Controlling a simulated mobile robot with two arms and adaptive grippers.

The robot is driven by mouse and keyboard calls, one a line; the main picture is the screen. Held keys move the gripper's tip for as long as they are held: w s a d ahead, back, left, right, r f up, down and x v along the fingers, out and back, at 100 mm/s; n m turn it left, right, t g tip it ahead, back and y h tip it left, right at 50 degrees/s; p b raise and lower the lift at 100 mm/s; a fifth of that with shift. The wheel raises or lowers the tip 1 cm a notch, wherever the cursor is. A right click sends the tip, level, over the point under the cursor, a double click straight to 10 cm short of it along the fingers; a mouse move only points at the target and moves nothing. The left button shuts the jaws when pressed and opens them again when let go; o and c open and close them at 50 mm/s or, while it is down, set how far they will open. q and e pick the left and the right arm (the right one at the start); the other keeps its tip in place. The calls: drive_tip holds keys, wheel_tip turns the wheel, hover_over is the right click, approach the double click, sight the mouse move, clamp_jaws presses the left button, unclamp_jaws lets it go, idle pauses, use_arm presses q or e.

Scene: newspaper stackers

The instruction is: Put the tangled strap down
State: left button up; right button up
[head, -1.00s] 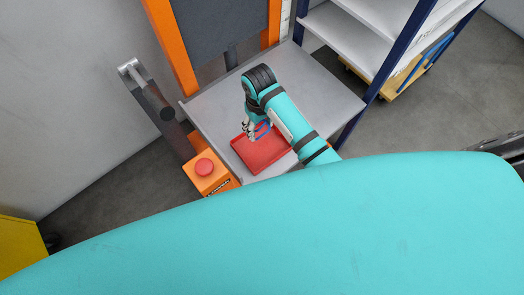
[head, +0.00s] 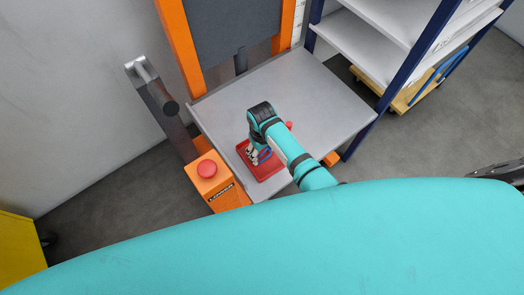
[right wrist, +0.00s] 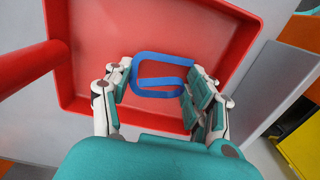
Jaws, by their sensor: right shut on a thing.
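My right gripper (head: 257,157) is over a shallow red tray (head: 271,176) on the grey platform. It is shut on the tangled strap (head: 266,154), a blue looped band. In the right wrist view the strap (right wrist: 164,82) lies between the fingertips of the gripper (right wrist: 158,78), within the outline of the tray (right wrist: 165,22). Whether the strap touches the tray floor cannot be told. The tray looks otherwise empty where it shows; my gripper and arm hide part of it. My left gripper is not in view.
The grey platform (head: 290,85) is mostly bare behind the tray. An orange box with a red button (head: 207,168) stands left of it, beside a grey post (head: 160,107). White shelves with blue uprights (head: 385,45) stand at the right. A red bar (right wrist: 30,70) crosses the wrist view's left side.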

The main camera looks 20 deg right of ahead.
drive_tip(key=shift+f, duration=0.1)
drive_tip(key=o, duration=0.8)
wheel_tip(320, 180, up, 12)
drive_tip(key=p, duration=0.2)
drive_tip(key=shift+r+p, duration=0.2)
drive_tip(key=shift+p, duration=0.2)
